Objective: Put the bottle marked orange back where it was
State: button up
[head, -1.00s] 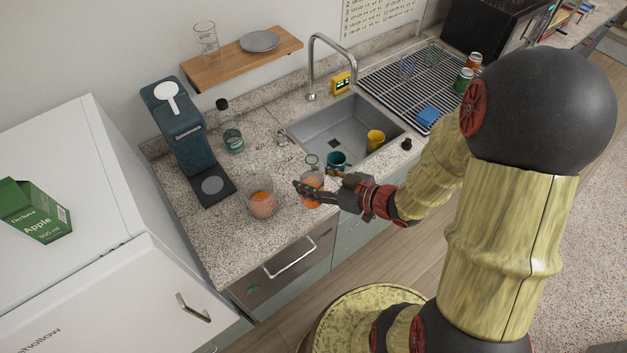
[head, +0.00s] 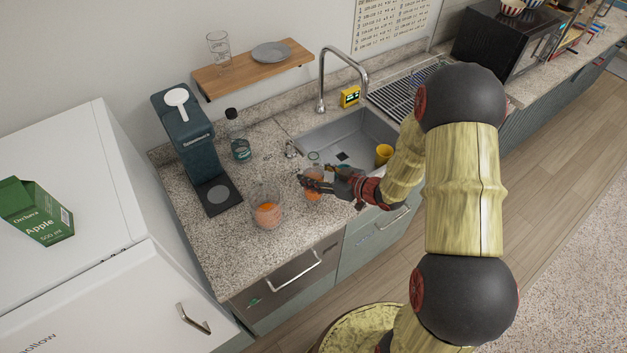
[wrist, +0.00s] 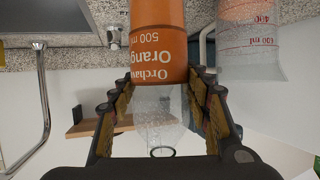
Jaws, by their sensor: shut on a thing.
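The bottle with the orange label (head: 313,190) is upright in my gripper (head: 318,178), near the counter's front edge by the sink. The wrist view, which is upside down, shows its label (wrist: 158,45) reading "Orange 500 ml" and its clear neck between my fingers (wrist: 160,110). My gripper is shut on it. I cannot tell whether its base touches the counter. A clear measuring jug (head: 267,212) with something orange in its bottom stands just left of the bottle. The jug also shows at the right of the wrist view (wrist: 250,45).
A dark dispenser (head: 185,140) and a dark-capped bottle (head: 239,145) stand behind on the counter. The sink (head: 350,135) holds a yellow cup (head: 384,153). A green apple carton (head: 38,212) is on the white fridge (head: 95,170). Bare counter (head: 215,245) lies left of the jug.

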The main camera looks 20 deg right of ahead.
jog(key=shift+w+f, duration=0.2)
jog(key=shift+f, duration=1.5)
jog(key=shift+f, duration=0.1)
jog(key=shift+f+b, duration=0.15)
jog(key=shift+b, duration=0.2)
jog(key=o, duration=1.5)
jog(key=shift+o, duration=0.5)
